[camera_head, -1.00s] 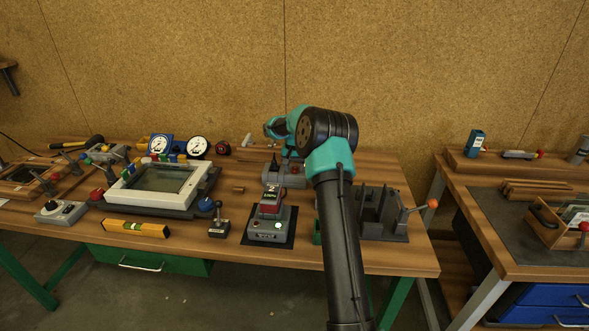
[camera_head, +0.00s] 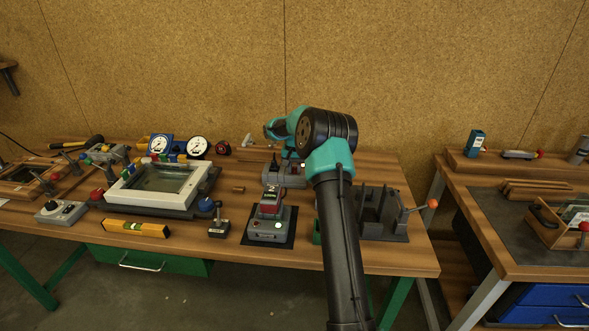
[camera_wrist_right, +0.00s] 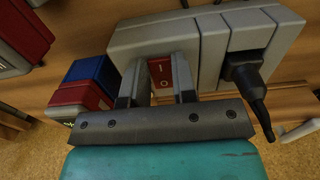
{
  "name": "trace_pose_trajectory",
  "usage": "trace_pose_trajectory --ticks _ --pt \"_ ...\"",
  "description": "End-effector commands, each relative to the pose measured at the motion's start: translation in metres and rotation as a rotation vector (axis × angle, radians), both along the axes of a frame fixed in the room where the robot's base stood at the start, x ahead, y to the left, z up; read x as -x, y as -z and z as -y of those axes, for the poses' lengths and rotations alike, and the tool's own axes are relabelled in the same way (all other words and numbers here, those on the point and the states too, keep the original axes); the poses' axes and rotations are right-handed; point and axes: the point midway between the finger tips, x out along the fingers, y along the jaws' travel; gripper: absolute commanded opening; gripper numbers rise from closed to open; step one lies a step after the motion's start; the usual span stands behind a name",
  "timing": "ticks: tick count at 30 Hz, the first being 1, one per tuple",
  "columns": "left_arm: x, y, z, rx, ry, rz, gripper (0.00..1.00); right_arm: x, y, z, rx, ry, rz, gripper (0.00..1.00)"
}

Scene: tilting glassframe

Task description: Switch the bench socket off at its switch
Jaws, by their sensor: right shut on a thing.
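The grey bench socket (camera_wrist_right: 214,47) fills the upper middle of the right wrist view, with a red rocker switch (camera_wrist_right: 160,74) marked with white symbols. A black plug (camera_wrist_right: 246,72) with its cable sits in it to the right of the switch. In the head view the socket (camera_head: 291,180) lies at the back of the bench, partly behind my right arm. My right gripper (camera_wrist_right: 155,82) has one finger on each side of the red rocker and is shut on it. Whether the rocker is tilted to on or off I cannot tell. My left gripper is out of view.
A blue and red block (camera_wrist_right: 92,82) sits close left of the gripper. In the head view a grey box with a red top (camera_head: 269,215) is in front of the socket, and a dark slotted stand (camera_head: 383,218) is to the right. A framed glass panel (camera_head: 160,182) lies left.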

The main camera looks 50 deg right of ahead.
Motion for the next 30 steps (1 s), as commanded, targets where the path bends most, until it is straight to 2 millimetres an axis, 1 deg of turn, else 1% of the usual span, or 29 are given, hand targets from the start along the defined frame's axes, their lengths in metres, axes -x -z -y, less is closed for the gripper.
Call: trace_pose_trajectory --ticks 5,19,30 --pt "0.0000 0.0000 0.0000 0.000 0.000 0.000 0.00 -0.0011 0.0003 0.0023 -0.027 0.003 -0.020 0.02" --pt "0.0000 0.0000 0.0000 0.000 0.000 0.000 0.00 -0.0040 -0.0019 0.0062 -0.191 0.002 -0.122 0.02" --pt "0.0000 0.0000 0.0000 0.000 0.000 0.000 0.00 -0.0033 -0.0024 0.0057 -0.215 0.000 -0.139 0.02"
